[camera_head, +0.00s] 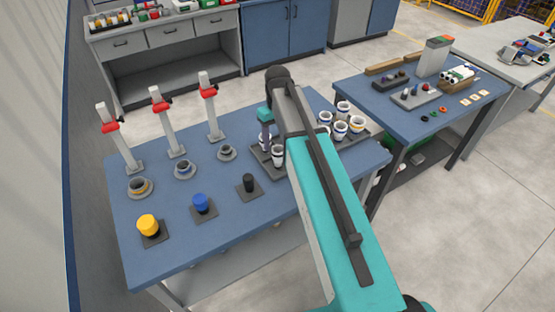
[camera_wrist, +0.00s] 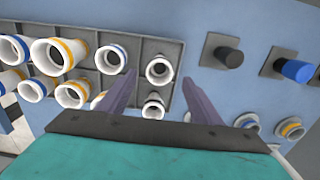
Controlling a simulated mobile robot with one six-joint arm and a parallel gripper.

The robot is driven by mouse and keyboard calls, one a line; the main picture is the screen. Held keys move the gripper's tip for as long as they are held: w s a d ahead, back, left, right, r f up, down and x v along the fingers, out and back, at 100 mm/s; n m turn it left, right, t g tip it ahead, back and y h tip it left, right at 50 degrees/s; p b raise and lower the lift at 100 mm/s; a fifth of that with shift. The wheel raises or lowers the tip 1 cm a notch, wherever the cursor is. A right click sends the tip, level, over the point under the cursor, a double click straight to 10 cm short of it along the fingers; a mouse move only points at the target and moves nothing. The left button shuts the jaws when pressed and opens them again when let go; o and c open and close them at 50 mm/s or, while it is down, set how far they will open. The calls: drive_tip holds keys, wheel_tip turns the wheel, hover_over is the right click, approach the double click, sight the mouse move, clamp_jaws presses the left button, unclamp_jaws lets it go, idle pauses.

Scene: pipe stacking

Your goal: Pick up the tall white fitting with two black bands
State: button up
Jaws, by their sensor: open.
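White fittings stand in a dark divided tray (camera_wrist: 142,47). The two narrow dark-rimmed ones are in its right column in the wrist view. The larger-looking one (camera_wrist: 159,69), likely the tall black-banded fitting, shows mostly its open mouth. The smaller one (camera_wrist: 153,105) is just below it. In the head view a white fitting (camera_head: 278,155) shows beside my gripper; its bands are too small to count. My gripper (camera_wrist: 160,77) is open and empty, pointing down over the tray. Its purple fingertips appear either side of the larger-looking fitting; contact is not visible. In the head view my arm hides part of the tray.
Blue-banded (camera_wrist: 112,58) and orange-banded fittings (camera_wrist: 57,55) crowd the tray's left columns in the wrist view. Black (camera_head: 249,182), blue (camera_head: 201,203) and yellow pegs (camera_head: 148,225) stand on the blue table (camera_head: 225,225). Several collared pieces and red-clamped stands (camera_head: 159,108) are farther back.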

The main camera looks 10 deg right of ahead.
sight(278, 148)
drive_tip(key=shift+f, duration=0.15)
drive_tip(key=shift+s+d+f+b, duration=0.1)
drive_tip(key=shift+f+b, duration=1.65)
drive_tip(key=shift+f, duration=0.7)
drive_tip(key=c, duration=1.5)
drive_tip(key=shift+r, duration=0.25)
